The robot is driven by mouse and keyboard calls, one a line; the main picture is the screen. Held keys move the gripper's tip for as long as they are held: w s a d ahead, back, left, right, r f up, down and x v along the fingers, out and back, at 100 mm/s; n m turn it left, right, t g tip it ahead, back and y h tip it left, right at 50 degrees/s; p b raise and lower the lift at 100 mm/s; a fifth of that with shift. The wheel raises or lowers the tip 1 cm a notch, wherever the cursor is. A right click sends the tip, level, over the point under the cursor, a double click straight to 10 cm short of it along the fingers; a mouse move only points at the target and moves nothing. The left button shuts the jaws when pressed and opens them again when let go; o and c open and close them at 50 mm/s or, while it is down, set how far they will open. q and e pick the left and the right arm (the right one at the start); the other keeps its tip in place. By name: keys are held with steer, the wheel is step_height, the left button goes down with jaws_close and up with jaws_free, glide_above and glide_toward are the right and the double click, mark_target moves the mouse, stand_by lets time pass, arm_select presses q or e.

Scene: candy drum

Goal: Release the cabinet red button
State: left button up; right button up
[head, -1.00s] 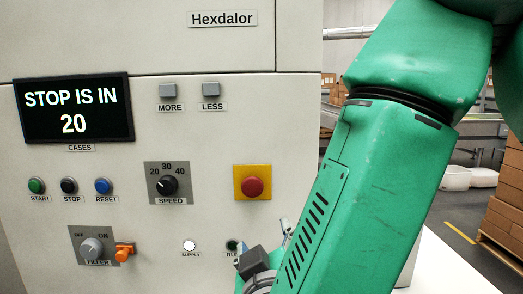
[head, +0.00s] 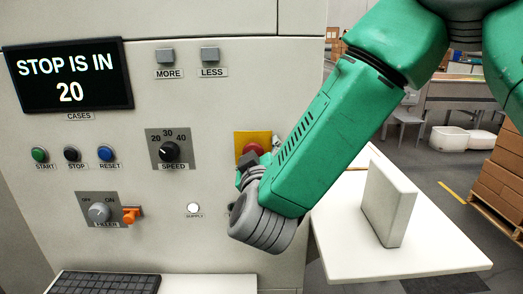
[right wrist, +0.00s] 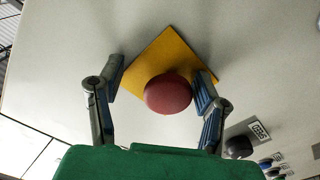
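The red button (head: 253,149) sits on a yellow square plate (head: 248,137) on the cabinet front, and my right gripper and wrist partly cover them in the head view. In the right wrist view the round red button (right wrist: 168,93) and the yellow plate (right wrist: 160,52) show clearly. My right gripper (right wrist: 160,72) is open, with one finger on each side of the button. The right finger looks very close to the button's edge; I cannot tell if it touches. My right gripper (head: 247,170) also shows in the head view. My left gripper is not in view.
The cabinet carries a display (head: 70,75) reading "STOP IS IN 20", a speed knob (head: 169,151), a filler switch (head: 99,213) and several push buttons. A keyboard (head: 105,283) lies below. A white table (head: 400,258) with an upright pale panel (head: 388,205) stands at the right.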

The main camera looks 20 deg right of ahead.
steer(key=shift+w+a+r, duration=0.1)
steer(key=shift+w+a, duration=0.05)
steer(key=shift+a, duration=1.35)
steer(key=shift+c, duration=0.2)
steer(key=shift+d, duration=0.2)
steer(key=c, duration=0.7)
steer(key=shift+s+d, duration=0.2)
steer(key=shift+d, duration=0.25)
jaws_close()
steer(key=shift+d, duration=0.35)
steer(key=shift+w+f, duration=0.1)
steer(key=shift+f, duration=0.15)
steer(key=shift+s+a+f, duration=0.2)
steer(key=shift+s+a, duration=0.15)
steer(key=shift+s, duration=0.2)
steer(key=shift+o, duration=2.4)
jaws_free()
steer(key=shift+o, duration=1.3)
steer(key=shift+d+r, duration=0.1)
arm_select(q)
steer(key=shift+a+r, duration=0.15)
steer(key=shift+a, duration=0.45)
arm_select(e)
steer(key=shift+w+d, duration=0.1)
steer(key=shift+r, duration=0.15)
